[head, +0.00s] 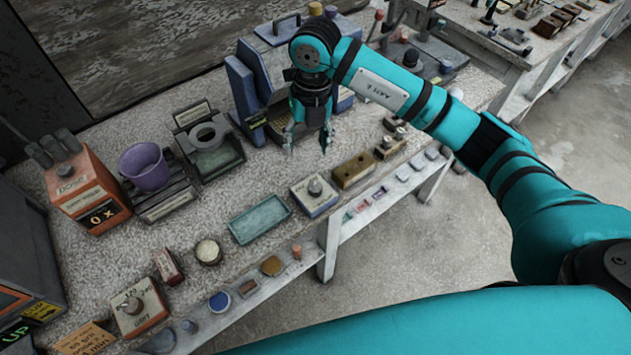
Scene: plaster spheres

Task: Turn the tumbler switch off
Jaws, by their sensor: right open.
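A small white-and-blue box with a round grey knob or lever on top (315,193) sits near the bench's front edge. It may be the tumbler switch; its on or off position is too small to tell. My left gripper is out of view.
The speckled bench (225,270) holds a green tray (260,219), a brass block (353,171), a purple pot (145,168), an orange box (87,190) and a blue upright holder (250,90). A lower front ledge carries several small items. Concrete floor lies at the right.

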